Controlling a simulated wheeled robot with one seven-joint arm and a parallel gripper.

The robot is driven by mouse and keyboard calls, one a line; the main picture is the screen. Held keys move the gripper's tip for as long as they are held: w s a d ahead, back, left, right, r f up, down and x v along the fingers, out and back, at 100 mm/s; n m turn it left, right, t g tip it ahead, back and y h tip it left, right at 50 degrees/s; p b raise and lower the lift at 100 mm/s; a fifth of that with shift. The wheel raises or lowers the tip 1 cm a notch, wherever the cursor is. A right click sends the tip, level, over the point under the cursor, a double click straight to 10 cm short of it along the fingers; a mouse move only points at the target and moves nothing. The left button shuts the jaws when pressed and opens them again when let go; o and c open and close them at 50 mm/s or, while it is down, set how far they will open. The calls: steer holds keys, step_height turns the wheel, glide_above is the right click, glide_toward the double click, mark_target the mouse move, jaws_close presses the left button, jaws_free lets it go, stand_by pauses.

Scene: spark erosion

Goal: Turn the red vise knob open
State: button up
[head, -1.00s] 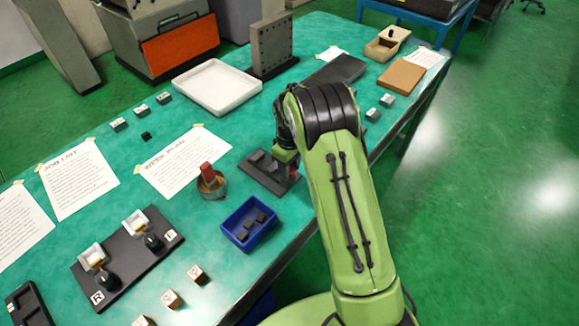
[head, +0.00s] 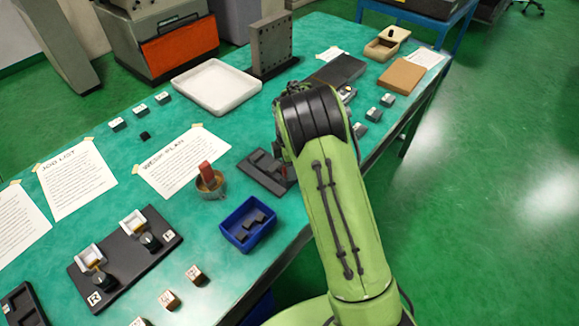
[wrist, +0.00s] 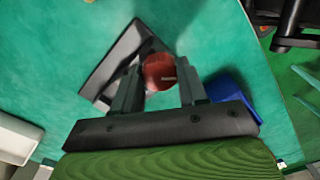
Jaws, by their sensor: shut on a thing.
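The red vise knob (wrist: 160,72) shows in the wrist view as a round red shape between my two fingers. It sits at the end of a dark vise (wrist: 112,62). My gripper (wrist: 158,86) is shut on the knob, with one finger on each side. In the head view the dark vise (head: 262,172) lies on the green table, left of my arm. How far the knob is turned cannot be told.
A blue bin (head: 249,224) with dark pieces stands just in front of the vise. A round cup (head: 211,187) holding a red item stands left of it. A white tray (head: 217,86) and an upright grey plate (head: 272,48) are behind. The table's right edge is close to my arm.

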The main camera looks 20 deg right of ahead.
steer(key=n+b, duration=0.1)
steer(key=n, duration=0.3)
steer(key=shift+w, duration=0.1)
steer(key=shift+n+b, duration=0.75)
steer(key=shift+n, duration=1.45)
steer(key=shift+r, duration=0.1)
steer(key=o, duration=1.1)
steer(key=shift+c, duration=0.2)
step_height(320, 180, up, 16)
steer(key=p, duration=0.4)
steer(key=shift+f, duration=0.2)
